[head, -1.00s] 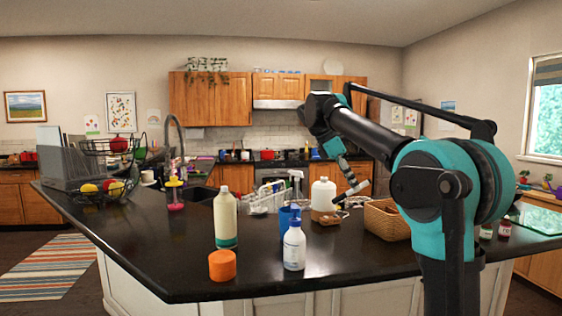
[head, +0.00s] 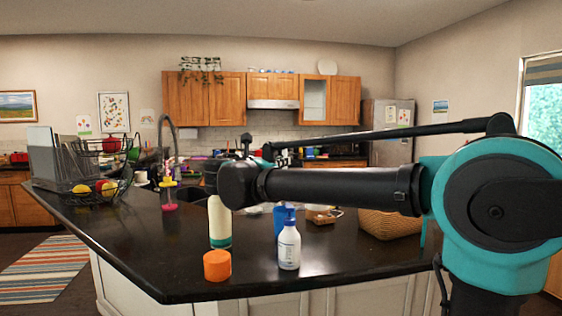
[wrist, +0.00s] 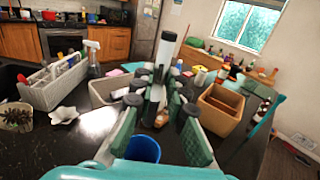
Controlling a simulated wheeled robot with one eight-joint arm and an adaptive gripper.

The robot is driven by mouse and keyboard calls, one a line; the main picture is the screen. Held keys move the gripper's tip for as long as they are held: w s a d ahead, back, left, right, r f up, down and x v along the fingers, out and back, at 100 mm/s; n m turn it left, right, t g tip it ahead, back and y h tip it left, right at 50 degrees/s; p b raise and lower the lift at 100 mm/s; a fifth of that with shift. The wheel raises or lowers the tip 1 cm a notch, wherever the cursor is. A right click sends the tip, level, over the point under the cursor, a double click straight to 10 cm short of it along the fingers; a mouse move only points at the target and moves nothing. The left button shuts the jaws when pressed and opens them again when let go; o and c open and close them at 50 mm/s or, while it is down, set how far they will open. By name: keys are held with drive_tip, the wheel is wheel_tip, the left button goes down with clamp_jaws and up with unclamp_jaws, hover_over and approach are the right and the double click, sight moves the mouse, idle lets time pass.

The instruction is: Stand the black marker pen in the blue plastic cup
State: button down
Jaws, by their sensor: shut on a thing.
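The black marker pen (wrist: 165,52) shows in the wrist view as a pale and dark stick rising between my fingers. My gripper (wrist: 158,84) is shut on it; the grip point is partly hidden by the fingers. The blue plastic cup (wrist: 143,149) shows near the bottom of the wrist view, below the fingers and partly covered by them. In the head view the cup (head: 280,216) stands on the dark counter behind a white pump bottle. My gripper and the pen are hidden behind my arm there. I cannot tell the pen's height above the cup.
The white pump bottle (head: 289,247) stands just in front of the cup. A cream bottle (head: 219,224) and an orange cylinder (head: 217,266) stand to the left. A woven basket (head: 385,225) is to the right. The wrist view shows a grey caddy (wrist: 52,88) at left.

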wheel_tip(320, 180, down, 13)
idle(1.3)
idle(0.4)
drive_tip(key=c, duration=1.4)
unclamp_jaws()
drive_tip(key=shift+c, duration=0.2)
drive_tip(key=v, duration=1.2)
